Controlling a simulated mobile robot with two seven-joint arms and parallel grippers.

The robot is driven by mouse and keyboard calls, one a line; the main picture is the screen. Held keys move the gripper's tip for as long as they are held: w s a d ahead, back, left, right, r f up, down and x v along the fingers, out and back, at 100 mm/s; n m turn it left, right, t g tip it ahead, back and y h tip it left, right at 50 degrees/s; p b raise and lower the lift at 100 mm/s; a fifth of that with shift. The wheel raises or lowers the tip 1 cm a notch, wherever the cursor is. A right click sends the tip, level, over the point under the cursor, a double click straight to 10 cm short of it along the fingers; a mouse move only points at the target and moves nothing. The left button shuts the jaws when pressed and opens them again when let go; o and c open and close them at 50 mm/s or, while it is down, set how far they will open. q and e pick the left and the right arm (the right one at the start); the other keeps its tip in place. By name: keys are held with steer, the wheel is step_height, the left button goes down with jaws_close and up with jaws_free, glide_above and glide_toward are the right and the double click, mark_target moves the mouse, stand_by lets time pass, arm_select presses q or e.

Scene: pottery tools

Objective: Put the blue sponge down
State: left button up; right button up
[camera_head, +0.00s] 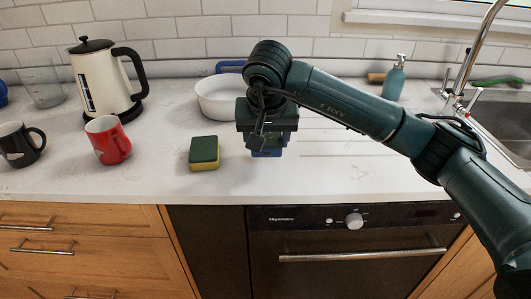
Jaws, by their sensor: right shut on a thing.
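My right gripper (267,145) comes in from the right and points down over the counter, left of the drainage grooves. It is shut on the blue sponge (267,153), of which only a small blue part shows below the fingers. The gripper hides the rest of it. The sponge is at or just above the counter (340,180); I cannot tell whether it touches. My left gripper is not in view.
A green and yellow sponge (204,152) lies to the left of the gripper. A white bowl (217,98) stands behind it. A red mug (108,140), a black mug (17,146) and a kettle (100,80) stand at left. A soap bottle (394,79) and sink (505,115) are at right.

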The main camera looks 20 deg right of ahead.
mark_target(266, 168)
steer(key=shift+w+f, duration=0.1)
steer(key=shift+f, duration=2.3)
steer(key=shift+f, duration=0.15)
steer(key=o, duration=0.6)
steer(key=shift+o, duration=0.2)
